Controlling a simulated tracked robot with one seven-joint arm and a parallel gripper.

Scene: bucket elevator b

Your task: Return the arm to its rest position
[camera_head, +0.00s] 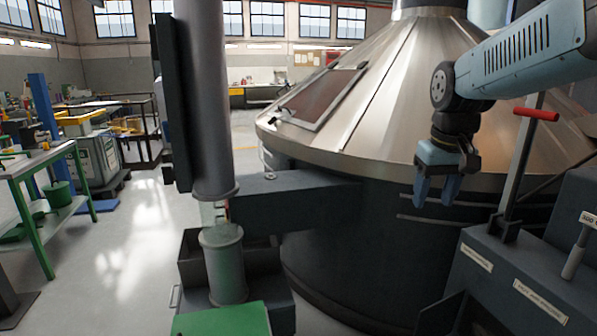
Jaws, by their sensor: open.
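My gripper (437,190) hangs at the right of the head view, below the blue-grey arm (530,50) that comes in from the upper right. Its two light-blue fingers point down and stand apart with nothing between them. It shows in front of the dark lower wall of the large cone-topped metal vessel (400,80). I cannot tell the exact gap between the fingers and the vessel.
A lever with a red handle (536,114) rises just right of my gripper from a dark labelled panel (510,275). A grey vertical pipe (205,100) stands left of centre above a green-topped block (222,320). A green workbench (30,190) stands far left. Clear floor (130,240) lies between.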

